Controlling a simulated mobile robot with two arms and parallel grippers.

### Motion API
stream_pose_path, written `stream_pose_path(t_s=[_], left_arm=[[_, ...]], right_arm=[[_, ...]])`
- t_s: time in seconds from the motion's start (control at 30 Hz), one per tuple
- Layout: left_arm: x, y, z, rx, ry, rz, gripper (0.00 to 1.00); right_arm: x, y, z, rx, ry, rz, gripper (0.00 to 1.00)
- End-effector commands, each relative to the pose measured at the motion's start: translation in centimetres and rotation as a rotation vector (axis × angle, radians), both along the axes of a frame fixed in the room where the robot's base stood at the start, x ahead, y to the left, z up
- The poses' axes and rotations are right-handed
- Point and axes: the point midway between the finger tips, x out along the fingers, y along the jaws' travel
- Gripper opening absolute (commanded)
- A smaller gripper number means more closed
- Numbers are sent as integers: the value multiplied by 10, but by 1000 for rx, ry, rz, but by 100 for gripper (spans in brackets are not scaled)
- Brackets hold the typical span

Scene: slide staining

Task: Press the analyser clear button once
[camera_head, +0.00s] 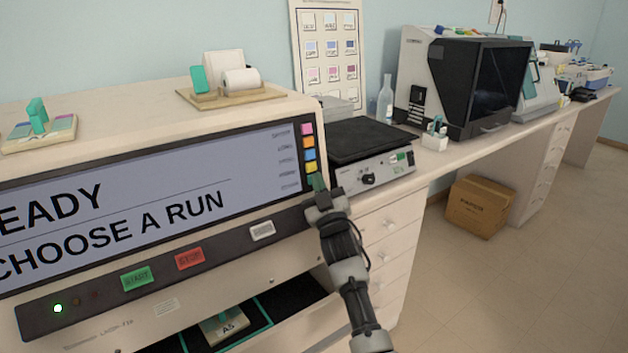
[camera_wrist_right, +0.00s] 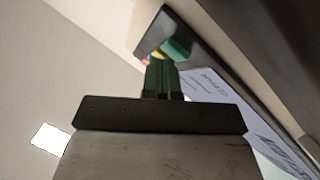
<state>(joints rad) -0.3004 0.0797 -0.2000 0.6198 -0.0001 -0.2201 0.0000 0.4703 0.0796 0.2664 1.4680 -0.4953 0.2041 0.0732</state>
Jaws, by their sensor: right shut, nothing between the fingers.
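The analyser (camera_head: 110,120) has a large screen (camera_head: 130,190) reading "READY" and "CHOOSE A RUN". On the strip below sit a green START button (camera_head: 136,278), a red STOP button (camera_head: 189,258) and a pale button (camera_head: 262,231) whose label is too small to read. Coloured keys (camera_head: 308,148) line the screen's right edge, with blurred labels beside them. My right gripper (camera_head: 317,183) is shut and empty at the lower end of these keys, right of the pale button. The right wrist view shows its green fingers (camera_wrist_right: 161,78) near a teal piece (camera_wrist_right: 179,48); contact is unclear.
An open drawer (camera_head: 270,305) with a tray marked A5 lies under the button strip. A black-topped hotplate-like device (camera_head: 365,140) stands right of the analyser. A cardboard box (camera_head: 480,207) is on the floor.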

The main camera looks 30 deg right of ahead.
Motion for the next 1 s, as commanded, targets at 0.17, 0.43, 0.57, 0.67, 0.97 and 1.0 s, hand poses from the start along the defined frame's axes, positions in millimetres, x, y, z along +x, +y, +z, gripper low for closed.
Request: stream_pose_path(t_s=[0.17,0.43,0.57,0.67,0.97,1.0], left_arm=[[0,0,3,0,0,0,0],[0,0,12,0,0,0,0],[0,0,12,0,0,0,0],[0,0,11,0,0,0,0],[0,0,29,0,-1,0,0],[0,0,32,0,-1,0,0]], right_arm=[[-2,0,1,-1,2,0,0],[-14,-1,3,0,2,0,0],[-15,-1,2,0,1,-1,0],[-15,-1,2,0,1,-1,0],[-32,-3,9,0,2,-1,0],[-36,-3,10,0,2,-1,0]])
